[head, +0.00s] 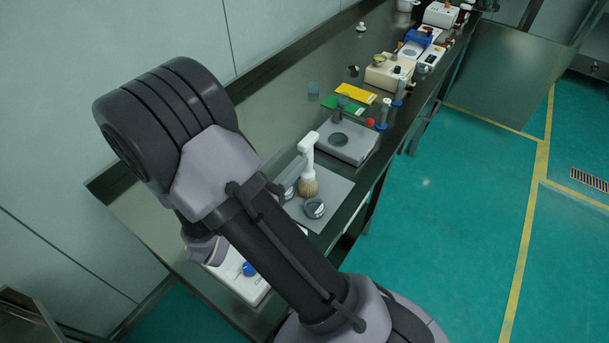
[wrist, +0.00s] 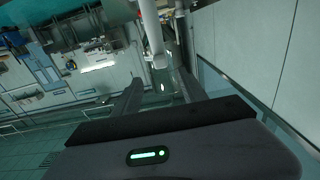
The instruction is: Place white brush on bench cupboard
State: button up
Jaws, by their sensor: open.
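A white brush (head: 308,146) with a tan bristle head stands upright, bristles down, on a grey plate near the near end of the long dark bench (head: 244,113). In the wrist view, what looks like its white handle (wrist: 153,35) hangs down from the top edge, the picture seeming upside down. My gripper (wrist: 160,88) is open, one finger on each side of the handle's line. I cannot tell whether the handle is between the fingertips or beyond them. In the head view my arm mostly hides the gripper. A separate cupboard cannot be made out.
A small round dish (head: 314,208) stands right beside the bristles. A grey device (head: 346,143) stands behind the brush. Yellow (head: 356,93) and green cards, small bottles and a beige instrument (head: 388,73) lie farther along. A wall borders the bench's left side; open floor lies right.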

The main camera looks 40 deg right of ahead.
aim_at(316, 133)
jog(key=x, duration=0.6)
jog(key=f+x, duration=0.1)
jog(key=x, duration=0.2)
jog(key=shift+w+d+f+b, duration=0.15)
jog(key=shift+w+b, duration=0.1)
jog(key=shift+b, duration=0.15)
grip_shut()
dwell(0.7)
